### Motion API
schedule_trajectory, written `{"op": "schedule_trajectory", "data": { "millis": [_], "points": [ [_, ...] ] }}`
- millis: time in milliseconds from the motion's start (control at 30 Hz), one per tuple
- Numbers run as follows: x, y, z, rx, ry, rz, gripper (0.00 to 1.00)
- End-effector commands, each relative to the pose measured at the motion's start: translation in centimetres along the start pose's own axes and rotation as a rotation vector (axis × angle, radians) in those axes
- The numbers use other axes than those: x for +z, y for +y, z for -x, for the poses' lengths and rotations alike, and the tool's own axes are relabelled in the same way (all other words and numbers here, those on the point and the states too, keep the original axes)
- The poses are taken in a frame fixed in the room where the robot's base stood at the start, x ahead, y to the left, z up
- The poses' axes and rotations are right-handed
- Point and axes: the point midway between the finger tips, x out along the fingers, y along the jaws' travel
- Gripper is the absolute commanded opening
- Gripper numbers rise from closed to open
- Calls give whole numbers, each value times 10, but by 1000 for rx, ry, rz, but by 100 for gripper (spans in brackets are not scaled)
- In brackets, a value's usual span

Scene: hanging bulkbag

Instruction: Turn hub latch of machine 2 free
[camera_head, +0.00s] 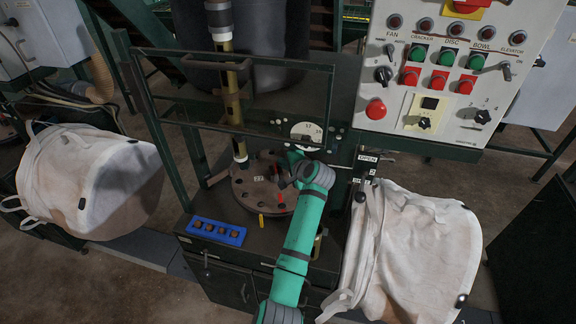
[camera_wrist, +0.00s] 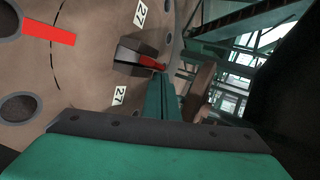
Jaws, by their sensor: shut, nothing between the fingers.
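A brown round disc (camera_head: 247,192) with dark holes lies on the machine's dark bench, and it fills the left of the wrist view (camera_wrist: 85,80). A dark wedge-shaped latch with a red end (camera_wrist: 138,57) sits on it between two "27" labels. My gripper (camera_head: 290,168) is over the right side of the disc. In the wrist view my gripper (camera_wrist: 162,80) is shut and empty, its tip right at the latch's red end. I cannot tell whether they touch. In the head view my arm partly hides the disc and the latch is not clear.
A red mark (camera_wrist: 48,32) is on the disc. A dark guard frame (camera_head: 330,110) stands around it. A blue tray (camera_head: 216,232) with several round pieces lies at front left. White bags (camera_head: 95,185) hang on both sides. A control panel (camera_head: 450,70) is at upper right.

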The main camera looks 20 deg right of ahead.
Motion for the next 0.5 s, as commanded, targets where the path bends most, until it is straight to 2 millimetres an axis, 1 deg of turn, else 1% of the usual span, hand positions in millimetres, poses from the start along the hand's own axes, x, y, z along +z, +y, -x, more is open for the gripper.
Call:
{"op": "schedule_trajectory", "data": {
  "millis": [167, 267, 367, 400, 500],
  "points": [
    [-1, 0, 14, -1, 1, 1, 0],
    [-1, 1, 30, 0, 3, 0, 0],
    [-2, 1, 52, -1, 4, 1, 0],
    [-2, 7, 59, 2, 3, 0, 0],
    [-2, 18, 77, 2, 3, 0, 0]
  ]
}}
